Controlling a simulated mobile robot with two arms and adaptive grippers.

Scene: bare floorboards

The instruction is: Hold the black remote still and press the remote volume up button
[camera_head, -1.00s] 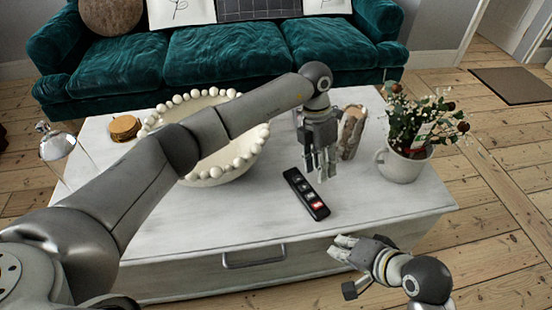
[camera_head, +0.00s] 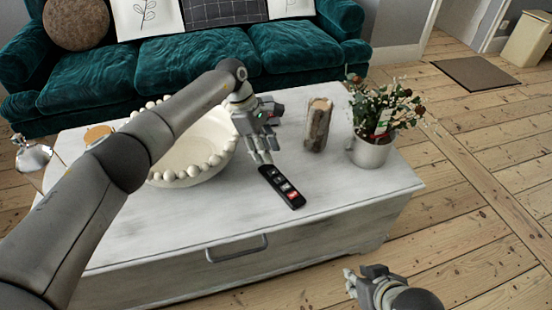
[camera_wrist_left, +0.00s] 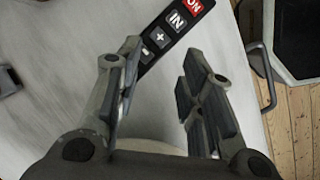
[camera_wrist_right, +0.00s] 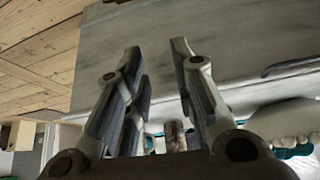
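The black remote (camera_head: 282,187) lies flat on the white table, its red ON button toward the table's front. In the left wrist view the remote (camera_wrist_left: 150,57) shows ON, IN, plus (camera_wrist_left: 161,40) and minus buttons; its lower end is partly hidden by a finger. My left gripper (camera_head: 262,157) is just behind the remote's far end. Its fingers are apart with nothing between them in the left wrist view (camera_wrist_left: 160,62); contact cannot be told. My right gripper (camera_head: 352,280) is in front of the table, away from the remote. It is open and empty (camera_wrist_right: 158,52).
The white table (camera_head: 215,215) has a drawer handle (camera_head: 237,250) in front. A beaded bowl (camera_head: 190,165) stands left of the remote. A wooden log piece (camera_head: 317,125) and a potted plant (camera_head: 372,150) stand right. Table in front of the remote is clear.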

